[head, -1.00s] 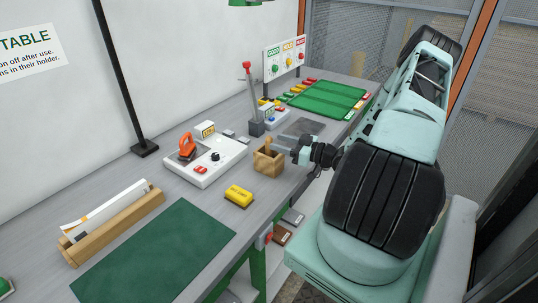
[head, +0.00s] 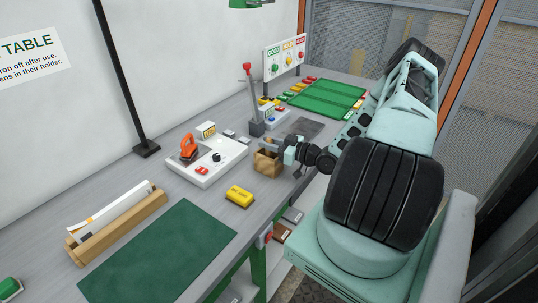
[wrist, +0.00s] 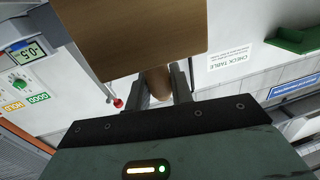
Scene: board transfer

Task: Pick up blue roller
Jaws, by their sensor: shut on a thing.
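I cannot make out a blue roller in either view. My gripper (head: 272,147) is at a wooden block (head: 266,165) on the bench, reaching it from the right. In the wrist view, its two fingers (wrist: 161,82) are closed on both sides of a rounded brown handle (wrist: 157,84). The flat brown face of the wooden block (wrist: 130,35) fills the top of that view, just beyond the handle. The fingers hide most of the handle in the head view. I cannot tell whether the block touches the bench.
A white device (head: 207,161) with an orange part stands left of the block, and a yellow block (head: 239,196) lies in front. A lever press (head: 254,115) stands behind. Green mats (head: 160,252) and (head: 328,98) lie at both ends of the bench (head: 130,180).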

